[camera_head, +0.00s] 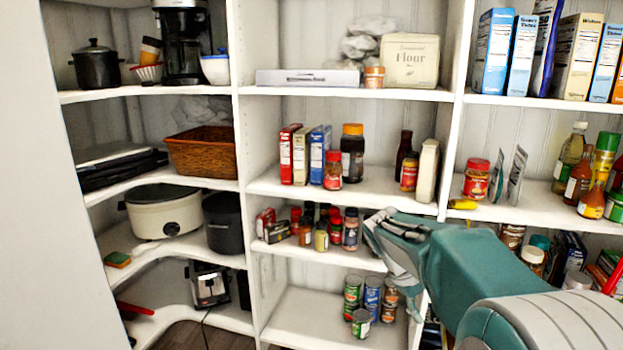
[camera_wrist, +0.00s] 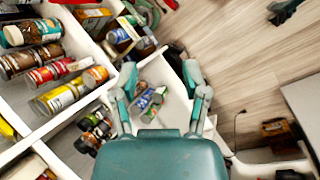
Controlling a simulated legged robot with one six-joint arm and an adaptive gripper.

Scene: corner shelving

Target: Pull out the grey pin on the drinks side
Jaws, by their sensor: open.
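I cannot make out a grey pin in either view. My teal arm comes in from the lower right in the head view, with my gripper (camera_head: 392,230) in front of the divider between the middle and right shelves. In the wrist view my gripper (camera_wrist: 160,78) is open, its two fingers apart with nothing held between them. Several cans (camera_wrist: 148,102) show beyond and between the fingers, on a low shelf. Bottles (camera_head: 578,165) stand on the right middle shelf. My arm hides part of the lower right shelves and the divider.
White corner shelving (camera_head: 345,96) surrounds the area. Spice jars (camera_head: 321,236) stand left of my gripper, and cans (camera_head: 362,323) stand below it. A wicker basket (camera_head: 203,155), slow cooker (camera_head: 163,212) and toaster (camera_head: 208,285) are at left. The wooden floor (camera_wrist: 235,60) is open at right in the wrist view.

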